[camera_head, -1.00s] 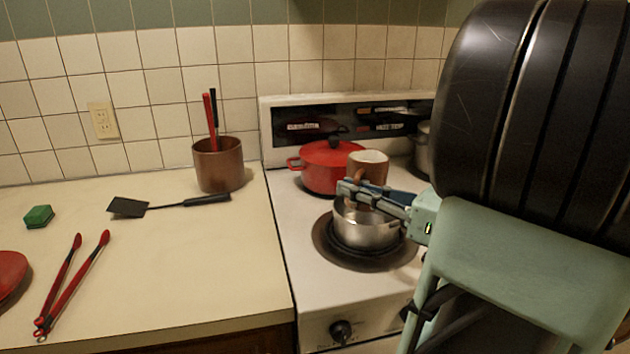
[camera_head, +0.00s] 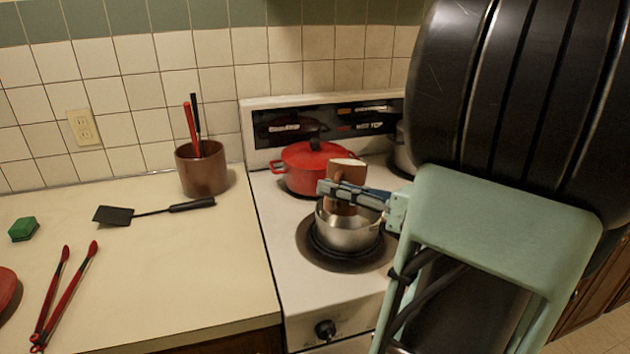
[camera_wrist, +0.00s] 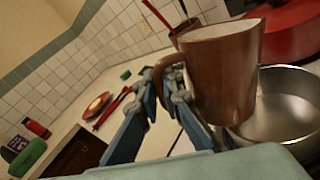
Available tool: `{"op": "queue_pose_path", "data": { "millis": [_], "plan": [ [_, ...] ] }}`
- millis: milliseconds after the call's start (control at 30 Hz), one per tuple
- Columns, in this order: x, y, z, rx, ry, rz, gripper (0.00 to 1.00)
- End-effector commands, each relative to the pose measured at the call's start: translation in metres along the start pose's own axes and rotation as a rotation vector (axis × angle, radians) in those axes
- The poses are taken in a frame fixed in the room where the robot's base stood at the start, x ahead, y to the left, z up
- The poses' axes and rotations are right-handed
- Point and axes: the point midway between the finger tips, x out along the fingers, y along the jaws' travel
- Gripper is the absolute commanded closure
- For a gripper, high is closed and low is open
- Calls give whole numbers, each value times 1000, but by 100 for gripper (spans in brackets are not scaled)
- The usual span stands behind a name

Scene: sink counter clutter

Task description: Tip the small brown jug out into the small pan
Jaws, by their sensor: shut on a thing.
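The small brown jug (camera_head: 345,173) is held by my gripper (camera_head: 327,190), shut on its handle. The jug is above the small steel pan (camera_head: 347,236) on the front burner, and in the head view it leans over. In the wrist view the brown jug (camera_wrist: 222,75) is large, with its pale rim at the top and its handle between the fingers of my gripper (camera_wrist: 167,82). The steel pan (camera_wrist: 285,110) shows behind and to the right of the jug, and its visible inside looks empty. The jug's inside is hidden.
A red lidded pot (camera_head: 312,168) stands on the back burner, close behind the jug. Another pot sits at the back right, mostly hidden. A utensil crock (camera_head: 203,170), a black spatula (camera_head: 150,212), red tongs (camera_head: 62,300) and a green sponge (camera_head: 23,229) are on the left counter (camera_head: 190,270).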

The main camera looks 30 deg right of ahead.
Motion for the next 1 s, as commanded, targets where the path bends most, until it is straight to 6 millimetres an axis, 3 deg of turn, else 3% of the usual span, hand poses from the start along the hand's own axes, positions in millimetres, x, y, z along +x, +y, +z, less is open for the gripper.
{"op": "queue_pose_path", "data": {
  "millis": [1000],
  "plan": [
    [-1, 3, 26, 300, 74, 0, 100]
  ]
}}
